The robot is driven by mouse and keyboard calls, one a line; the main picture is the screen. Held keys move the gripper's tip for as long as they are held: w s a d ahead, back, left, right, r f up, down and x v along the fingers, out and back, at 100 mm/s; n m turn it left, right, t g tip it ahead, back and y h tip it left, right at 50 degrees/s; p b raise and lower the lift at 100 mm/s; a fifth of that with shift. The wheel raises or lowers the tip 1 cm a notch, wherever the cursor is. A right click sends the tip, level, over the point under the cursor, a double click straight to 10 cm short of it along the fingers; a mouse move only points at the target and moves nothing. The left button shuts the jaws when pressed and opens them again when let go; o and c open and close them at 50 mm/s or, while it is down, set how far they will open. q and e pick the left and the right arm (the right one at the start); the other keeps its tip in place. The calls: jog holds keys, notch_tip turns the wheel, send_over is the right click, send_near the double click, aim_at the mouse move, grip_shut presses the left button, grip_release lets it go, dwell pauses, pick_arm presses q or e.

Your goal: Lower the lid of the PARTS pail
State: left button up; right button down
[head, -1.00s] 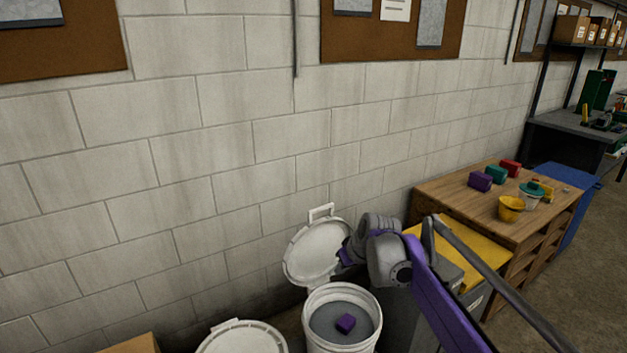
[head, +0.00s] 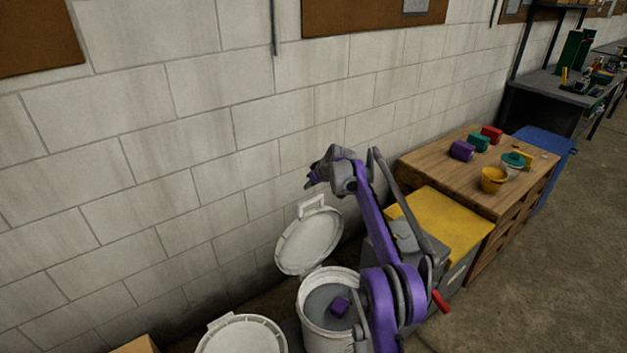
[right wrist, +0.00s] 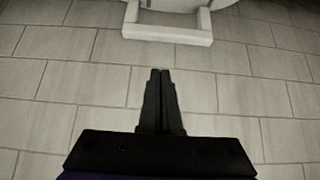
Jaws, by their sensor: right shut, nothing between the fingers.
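A white pail (head: 312,317) stands open below the wall, with a purple block (head: 340,306) inside on a grey surface. Its white lid (head: 308,243) stands raised behind the opening, leaning toward the wall, with a handle (head: 311,206) at its upper edge. I cannot read any label on the pail. My right gripper (head: 308,183) is above the lid handle, apart from it. In the right wrist view my right gripper's fingers (right wrist: 160,76) are together and empty, and the handle (right wrist: 167,34) lies beyond their tips. My left gripper is not in view.
A second white pail with its lid on (head: 243,338) stands at the lower left. To the right are a bin with a yellow lid (head: 440,217) and a wooden bench (head: 430,166) with cups and coloured blocks. The block wall is close behind.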

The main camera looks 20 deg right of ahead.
jog(key=f, duration=0.1)
jog(key=f+b, duration=0.1)
jog(key=f, duration=0.1)
jog(key=shift+s+d+f, duration=0.1)
jog(key=shift+s+d, duration=0.05)
jog(key=shift+s, duration=0.25)
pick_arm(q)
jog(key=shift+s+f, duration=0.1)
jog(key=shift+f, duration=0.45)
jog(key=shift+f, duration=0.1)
pick_arm(e)
jog(key=shift+s+d, duration=0.1)
